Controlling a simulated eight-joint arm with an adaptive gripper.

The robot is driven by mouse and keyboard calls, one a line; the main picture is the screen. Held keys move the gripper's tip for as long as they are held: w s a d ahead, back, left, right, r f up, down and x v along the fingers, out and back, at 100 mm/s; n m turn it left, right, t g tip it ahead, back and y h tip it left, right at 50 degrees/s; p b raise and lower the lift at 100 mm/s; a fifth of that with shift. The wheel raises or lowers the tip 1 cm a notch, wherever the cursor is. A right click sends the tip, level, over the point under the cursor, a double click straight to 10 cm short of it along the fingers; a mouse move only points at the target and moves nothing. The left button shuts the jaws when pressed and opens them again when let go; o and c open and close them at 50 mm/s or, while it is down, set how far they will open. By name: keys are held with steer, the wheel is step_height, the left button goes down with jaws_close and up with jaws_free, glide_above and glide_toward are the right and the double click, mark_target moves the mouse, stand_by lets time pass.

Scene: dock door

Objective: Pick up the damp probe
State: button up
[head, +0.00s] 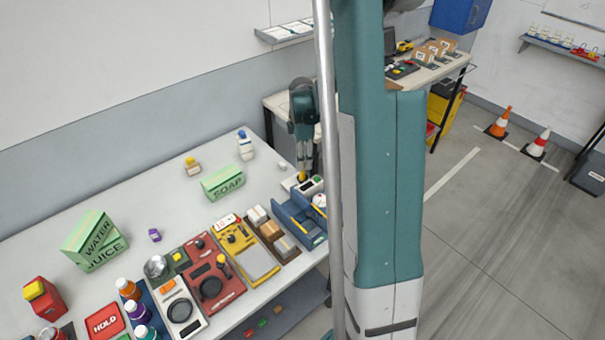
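My gripper (303,165) points down over the far right end of the white table, partly beside my pole and column. A small yellow and black item (302,177) shows right at its fingertips; it may be the damp probe, but it is too small to be sure. A pale device with a dark face and a green spot (311,186) lies just below the fingertips. I cannot tell whether the fingers are open or closed on the yellow item, or whether it touches the pale device.
A blue tray (290,222) is just in front of the gripper, partly hidden by my pole. A green SOAP box (223,182) and a white bottle (245,148) stand to the left. Yellow, red and white panels (211,281) line the front edge. The middle back of the table is mostly clear.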

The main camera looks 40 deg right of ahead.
mark_target(302, 175)
steer(key=shift+f, duration=0.55)
steer(key=shift+f, duration=2.6)
steer(key=shift+c, duration=0.2)
steer(key=c, duration=0.9)
